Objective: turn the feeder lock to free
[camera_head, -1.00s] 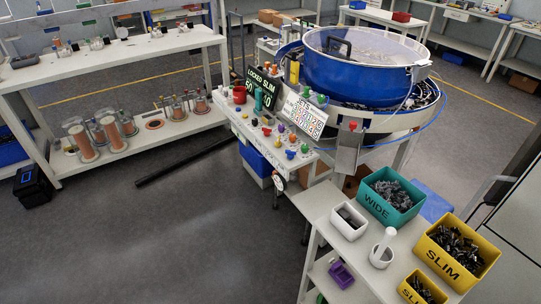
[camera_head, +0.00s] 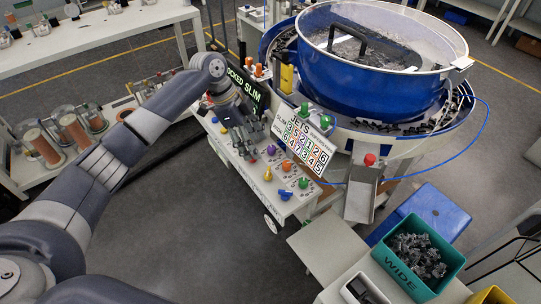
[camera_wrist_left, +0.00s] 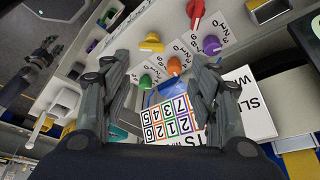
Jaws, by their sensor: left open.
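The feeder's control panel (camera_head: 245,165) carries several coloured knobs. They include a purple knob (camera_head: 271,150), a yellow knob (camera_head: 267,173), a red knob (camera_head: 253,154) and an orange knob (camera_head: 286,165). I cannot tell which control is the feeder lock. A dark display (camera_head: 247,88) behind the panel shows "LOCKED SLIM" in green, partly covered by my left arm. My left gripper (camera_head: 246,142) is open over the panel's left part, pointing down. In the left wrist view its fingers (camera_wrist_left: 160,92) stand apart, with the number card (camera_wrist_left: 165,120) and an orange knob (camera_wrist_left: 174,66) showing between them.
The blue feeder bowl (camera_head: 372,75) stands behind the panel, with a metal chute (camera_head: 360,195) at its right. A teal WIDE bin (camera_head: 408,285) is at lower right. A dark gripper-like part (camera_wrist_left: 40,65), perhaps my right gripper, shows in the left wrist view.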

